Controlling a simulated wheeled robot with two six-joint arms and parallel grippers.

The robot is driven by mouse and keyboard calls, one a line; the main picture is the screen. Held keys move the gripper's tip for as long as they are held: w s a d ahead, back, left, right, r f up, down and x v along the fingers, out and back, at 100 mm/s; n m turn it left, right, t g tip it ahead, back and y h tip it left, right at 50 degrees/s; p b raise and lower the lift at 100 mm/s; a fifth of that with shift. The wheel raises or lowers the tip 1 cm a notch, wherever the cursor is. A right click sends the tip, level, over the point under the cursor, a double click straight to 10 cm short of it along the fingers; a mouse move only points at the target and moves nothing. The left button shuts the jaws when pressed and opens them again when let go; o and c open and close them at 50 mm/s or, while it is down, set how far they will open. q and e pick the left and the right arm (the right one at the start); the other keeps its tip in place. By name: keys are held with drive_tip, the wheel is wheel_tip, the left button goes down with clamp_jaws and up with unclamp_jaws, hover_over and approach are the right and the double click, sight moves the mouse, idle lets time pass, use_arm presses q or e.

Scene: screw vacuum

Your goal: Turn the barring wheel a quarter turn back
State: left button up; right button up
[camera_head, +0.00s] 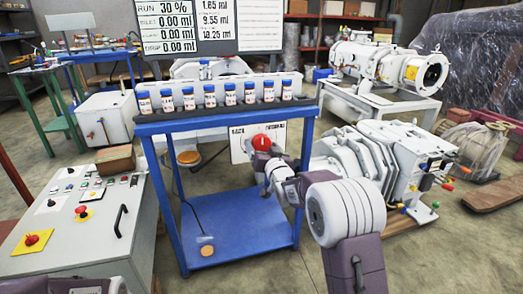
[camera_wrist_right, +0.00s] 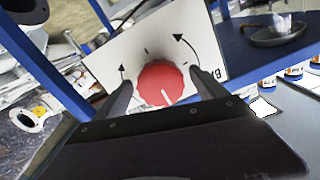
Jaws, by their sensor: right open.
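The barring wheel is a red round knob (camera_head: 262,142) on a white plate (camera_head: 240,150) fixed to the blue stand. The right wrist view shows the knob (camera_wrist_right: 160,82) close up, with a white line on its face. Its plate (camera_wrist_right: 203,48) carries black curved arrows, tick marks and partly hidden lettering. My right gripper (camera_head: 266,158) is in front of the plate. Its two dark fingers (camera_wrist_right: 163,90) are open, one on each side of the knob. Whether they touch it I cannot tell.
The blue stand (camera_head: 228,121) bears a row of blue-capped jars (camera_head: 209,95). A grey control console (camera_head: 65,248) stands at left. A white pump (camera_head: 385,155) sits low at right. A larger white machine (camera_head: 375,62) stands behind it.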

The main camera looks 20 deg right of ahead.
drive_tip(key=shift+w, duration=0.55)
drive_tip(key=c, duration=1.4)
drive_tip(key=shift+o, duration=0.2)
